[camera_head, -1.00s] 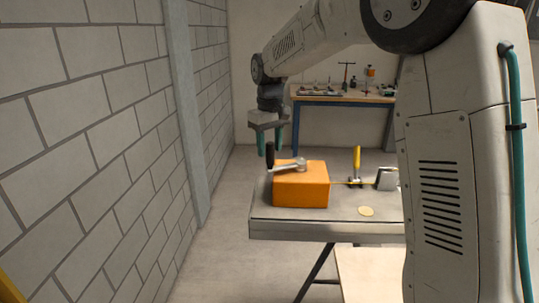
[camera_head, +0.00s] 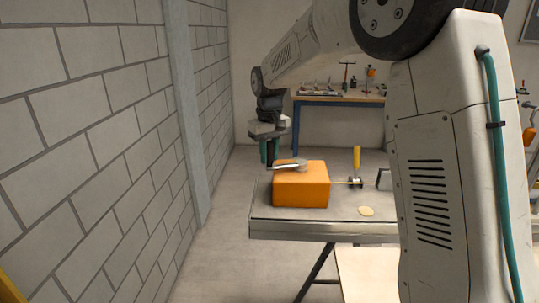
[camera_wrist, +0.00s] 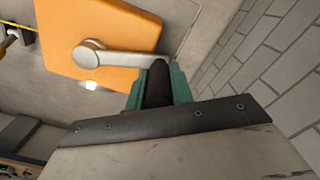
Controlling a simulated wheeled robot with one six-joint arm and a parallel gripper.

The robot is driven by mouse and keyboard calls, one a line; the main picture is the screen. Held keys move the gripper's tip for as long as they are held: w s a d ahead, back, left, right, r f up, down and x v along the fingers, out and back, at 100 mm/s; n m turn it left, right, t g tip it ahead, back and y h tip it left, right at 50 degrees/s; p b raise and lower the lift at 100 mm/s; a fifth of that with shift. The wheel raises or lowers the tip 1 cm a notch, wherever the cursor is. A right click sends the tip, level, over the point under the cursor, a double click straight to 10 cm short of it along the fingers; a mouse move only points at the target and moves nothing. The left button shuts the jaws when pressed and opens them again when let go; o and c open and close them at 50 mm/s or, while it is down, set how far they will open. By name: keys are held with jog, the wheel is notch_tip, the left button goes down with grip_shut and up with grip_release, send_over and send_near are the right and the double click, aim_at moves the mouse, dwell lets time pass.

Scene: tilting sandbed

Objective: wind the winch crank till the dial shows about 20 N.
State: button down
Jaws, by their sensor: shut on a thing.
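The winch is an orange box (camera_head: 302,188) on the near left of the grey table. Its metal crank arm (camera_head: 288,165) lies across the top and points left. My gripper (camera_head: 269,155) is at the arm's left end, teal fingers down, shut on the black crank handle (camera_wrist: 157,84). In the wrist view the handle stands between the fingers, and the crank arm (camera_wrist: 125,58) runs left to its hub on the box. A yellow line runs right from the box to a yellow-handled fitting (camera_head: 357,162). No dial reading can be made out.
The table (camera_head: 300,229) also carries a flat pale disc (camera_head: 366,211) and a grey upright piece (camera_head: 385,178), partly hidden by my arm. A block wall (camera_head: 90,130) stands to the left. A blue-legged workbench (camera_head: 335,98) stands behind.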

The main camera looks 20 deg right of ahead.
jog(key=w+m, duration=0.1)
jog(key=w+d+m, duration=0.1)
jog(key=w, duration=0.1)
jog(key=shift+w+m, duration=0.3)
jog(key=shift+m, duration=0.1)
jog(key=shift+r, duration=0.1)
jog(key=c, duration=1.2)
grip_release()
jog(key=shift+d, duration=0.1)
jog(key=shift+c, duration=0.2)
notch_tip(320, 180, up, 8)
jog(key=shift+f, duration=0.25)
